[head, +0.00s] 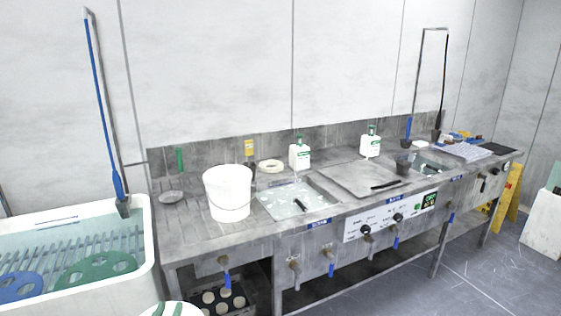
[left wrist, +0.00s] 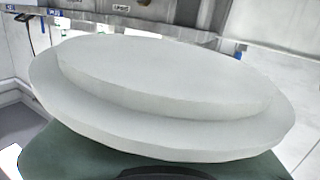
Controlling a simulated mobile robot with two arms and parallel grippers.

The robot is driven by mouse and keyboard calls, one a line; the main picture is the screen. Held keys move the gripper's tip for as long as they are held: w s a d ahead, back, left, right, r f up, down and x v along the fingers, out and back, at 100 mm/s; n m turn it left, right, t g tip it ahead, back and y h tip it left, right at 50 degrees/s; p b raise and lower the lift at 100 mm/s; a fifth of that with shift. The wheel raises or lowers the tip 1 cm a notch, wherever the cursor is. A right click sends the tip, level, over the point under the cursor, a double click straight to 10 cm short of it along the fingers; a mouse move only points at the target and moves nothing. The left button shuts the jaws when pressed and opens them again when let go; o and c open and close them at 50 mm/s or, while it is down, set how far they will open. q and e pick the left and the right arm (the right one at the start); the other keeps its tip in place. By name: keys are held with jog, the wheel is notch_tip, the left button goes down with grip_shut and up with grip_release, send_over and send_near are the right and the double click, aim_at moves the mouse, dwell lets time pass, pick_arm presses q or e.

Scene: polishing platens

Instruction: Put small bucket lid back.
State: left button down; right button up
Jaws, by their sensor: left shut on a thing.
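The small white bucket (head: 228,196) stands upright on the metal bench, left of the sink basin. The white round lid (head: 186,308) is at the bottom edge of the head view, partly cut off. The green fingers of my left gripper (head: 166,310) are shut on it, in front of and below the bench. In the left wrist view the lid (left wrist: 165,85) fills most of the picture, with a stepped round face, and a green finger shows below it. The lid is apart from the bucket. My right gripper is not in view.
A white tub (head: 148,240) with water and blue and green discs stands at the left. A small grey dish (head: 171,197) lies left of the bucket. A sink basin (head: 272,207), white-and-green bottles (head: 300,155) and a roll (head: 270,166) are to its right. Valves line the bench front.

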pick_arm(q)
jog(key=s+d+r, duration=0.3)
jog(key=s+d, duration=0.2)
jog(key=s, duration=0.4)
jog(key=s+d+r+h, duration=0.1)
jog(key=s+d+r, duration=0.2)
jog(key=s, duration=0.6)
jog(key=shift+s+d+r, duration=0.4)
jog(key=shift+d, duration=0.45)
